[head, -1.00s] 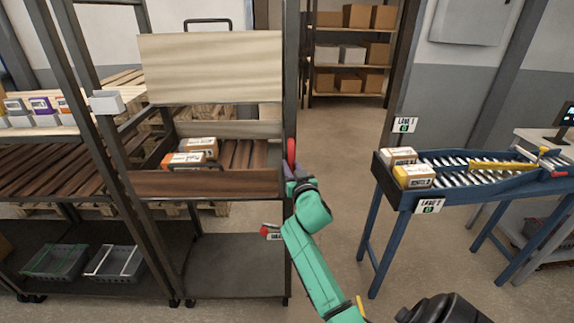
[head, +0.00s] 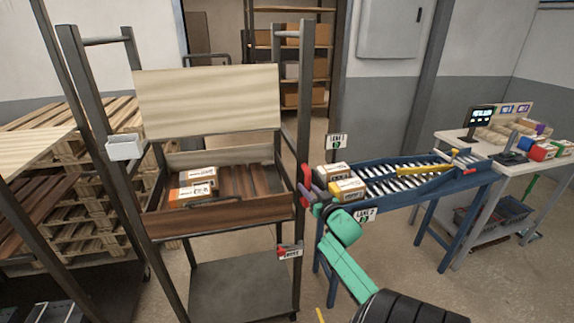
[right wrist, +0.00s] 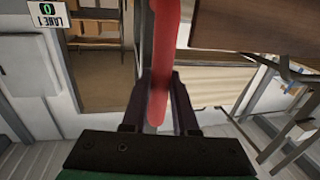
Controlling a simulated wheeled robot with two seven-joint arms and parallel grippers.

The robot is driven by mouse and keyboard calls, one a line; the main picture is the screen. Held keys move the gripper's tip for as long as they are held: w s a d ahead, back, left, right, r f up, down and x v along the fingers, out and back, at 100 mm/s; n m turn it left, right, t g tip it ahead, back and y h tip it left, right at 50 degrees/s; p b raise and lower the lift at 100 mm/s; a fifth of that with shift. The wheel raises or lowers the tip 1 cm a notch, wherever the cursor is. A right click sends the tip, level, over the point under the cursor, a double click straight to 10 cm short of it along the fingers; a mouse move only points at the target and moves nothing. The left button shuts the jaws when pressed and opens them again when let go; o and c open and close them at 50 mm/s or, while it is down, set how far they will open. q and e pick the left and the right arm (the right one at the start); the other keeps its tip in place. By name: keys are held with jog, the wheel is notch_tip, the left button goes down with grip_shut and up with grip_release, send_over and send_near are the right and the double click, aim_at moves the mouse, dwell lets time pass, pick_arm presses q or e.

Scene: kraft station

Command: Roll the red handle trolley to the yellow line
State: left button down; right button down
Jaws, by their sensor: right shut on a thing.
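The trolley has a dark metal frame, a wooden upper deck (head: 215,220) and a grey lower shelf (head: 240,290). Its red handle (head: 306,173) is on the right post. My right gripper (head: 312,190) is shut on this handle. In the right wrist view the red handle (right wrist: 165,50) runs upright between the fingers of my right gripper (right wrist: 159,105). A small yellow strip (head: 320,315) shows at the bottom edge; I cannot tell whether it is the floor line. My left gripper is not in view.
Boxes (head: 192,185) lie on the trolley deck. A blue roller conveyor (head: 400,185) with boxes stands close at the right, its near end by my right gripper. A rack (head: 30,225) and pallets (head: 85,200) are at the left. A bench (head: 520,160) stands far right.

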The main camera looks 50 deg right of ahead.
jog(key=s+d, duration=0.7)
jog(key=d, duration=0.2)
jog(key=shift+s+d+b, duration=0.2)
jog(key=shift+d+b, duration=0.1)
jog(key=shift+d, duration=0.05)
jog(key=shift+d, duration=0.1)
jog(key=c, duration=0.7)
grip_release()
jog(key=shift+s, duration=0.1)
jog(key=shift+d, duration=0.15)
jog(key=shift+s, duration=0.1)
jog(key=v, duration=1.4)
jog(key=shift+s, duration=0.2)
